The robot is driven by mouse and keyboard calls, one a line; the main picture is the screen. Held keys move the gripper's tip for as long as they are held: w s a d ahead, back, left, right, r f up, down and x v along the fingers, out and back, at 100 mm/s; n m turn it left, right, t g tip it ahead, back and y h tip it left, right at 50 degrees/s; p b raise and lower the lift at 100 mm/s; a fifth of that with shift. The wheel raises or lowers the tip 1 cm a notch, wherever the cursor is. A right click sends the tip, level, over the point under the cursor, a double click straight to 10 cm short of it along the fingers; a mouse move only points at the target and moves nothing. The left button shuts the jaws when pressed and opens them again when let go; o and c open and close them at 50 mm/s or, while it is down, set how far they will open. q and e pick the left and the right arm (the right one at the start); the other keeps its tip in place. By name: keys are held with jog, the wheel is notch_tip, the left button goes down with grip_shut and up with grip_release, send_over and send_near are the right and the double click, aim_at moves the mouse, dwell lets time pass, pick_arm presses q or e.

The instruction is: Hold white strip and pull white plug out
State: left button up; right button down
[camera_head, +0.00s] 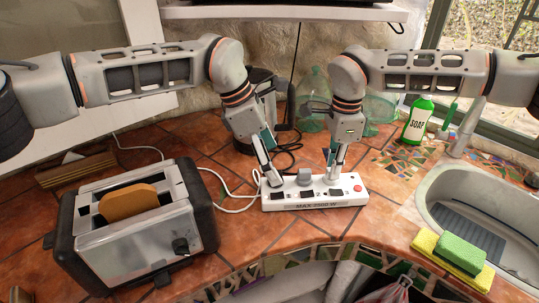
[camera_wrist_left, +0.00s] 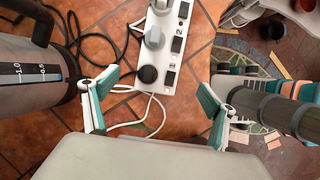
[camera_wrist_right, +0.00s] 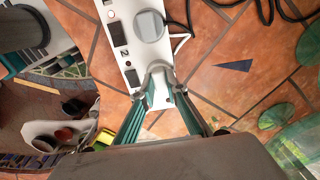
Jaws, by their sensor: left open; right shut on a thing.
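The white power strip (camera_head: 315,201), marked MAX 2500 W, lies on the tiled counter. A black plug (camera_wrist_left: 148,75) sits near its left end and a grey plug (camera_head: 304,176) near its middle. My right gripper (camera_head: 333,172) is shut on the white plug (camera_wrist_right: 160,82), at the strip's right part; the fingers partly hide it, and I cannot tell whether it is fully seated. My left gripper (camera_head: 270,181) is open at the strip's left end. In the left wrist view its fingers are wide apart, with the strip's end between and just ahead of them.
A toaster (camera_head: 130,225) with bread stands at the front left. A kettle (camera_head: 262,100) and dark cable are behind the strip. A green soap bottle (camera_head: 417,120), a sink (camera_head: 440,175) and sponges (camera_head: 460,252) are at the right. White cables curl left of the strip.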

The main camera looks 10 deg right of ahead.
aim_at(288, 188)
pick_arm(q)
jog(key=x, duration=1.1)
jog(key=shift+f, duration=0.1)
jog(key=c, duration=1.6)
jog(key=o, duration=1.6)
jog(key=shift+a, duration=0.1)
jog(key=c, duration=0.9)
